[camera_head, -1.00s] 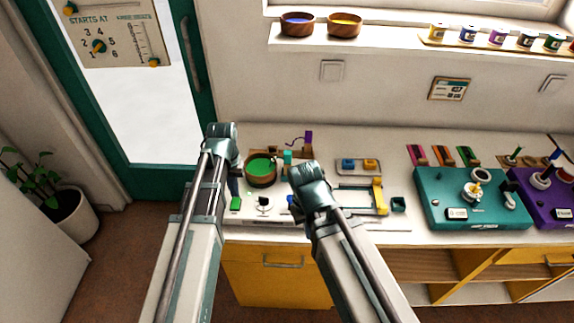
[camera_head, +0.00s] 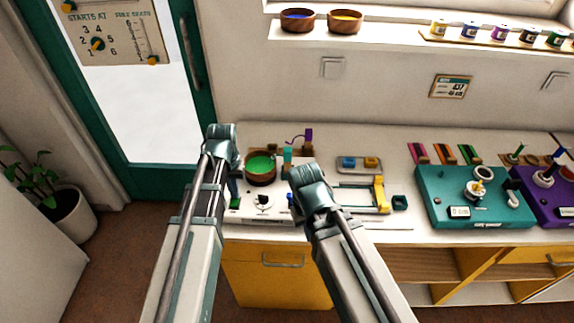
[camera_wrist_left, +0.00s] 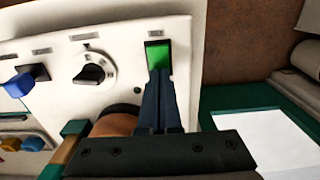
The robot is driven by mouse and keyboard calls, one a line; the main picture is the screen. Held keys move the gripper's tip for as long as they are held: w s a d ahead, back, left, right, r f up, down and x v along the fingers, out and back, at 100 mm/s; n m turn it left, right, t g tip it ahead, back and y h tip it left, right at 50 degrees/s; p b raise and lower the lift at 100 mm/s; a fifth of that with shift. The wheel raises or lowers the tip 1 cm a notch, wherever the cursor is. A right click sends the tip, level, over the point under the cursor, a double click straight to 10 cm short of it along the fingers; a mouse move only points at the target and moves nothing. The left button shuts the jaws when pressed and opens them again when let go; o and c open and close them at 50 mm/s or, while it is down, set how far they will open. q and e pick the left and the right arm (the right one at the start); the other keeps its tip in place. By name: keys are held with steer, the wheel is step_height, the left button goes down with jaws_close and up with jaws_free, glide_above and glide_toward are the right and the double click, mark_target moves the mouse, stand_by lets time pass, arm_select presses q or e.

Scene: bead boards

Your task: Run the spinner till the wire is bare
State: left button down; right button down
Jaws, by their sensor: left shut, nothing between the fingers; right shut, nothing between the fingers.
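The spinner is a white-topped unit (camera_head: 265,213) with a wooden bowl (camera_head: 261,177) of green beads. The panel carries a green switch (camera_wrist_left: 158,56), a black knob (camera_wrist_left: 90,73) and a blue switch (camera_wrist_left: 20,84). My left gripper (camera_wrist_left: 159,78) is shut and empty, its tips at the green switch; contact is unclear. It stands left of the bowl in the head view (camera_head: 234,188). My right gripper (camera_head: 297,188) is shut, over the unit's right side, its tips mostly hidden.
A small tray with blue and yellow pieces (camera_head: 360,164) and a yellow-ended frame (camera_head: 380,194) lie to the right. A teal board (camera_head: 473,198) and a purple board (camera_head: 548,195) stand farther right. Bowls (camera_head: 298,20) sit on the sill above.

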arm_select(q)
steer(key=shift+r+p, duration=2.6)
steer(key=s+d+m+y, duration=0.1)
steer(key=s+d+m, duration=0.2)
steer(key=s+d, duration=0.7)
steer(key=s, duration=0.4)
steer(key=shift+s+d, duration=0.15)
steer(key=shift+d, duration=0.1)
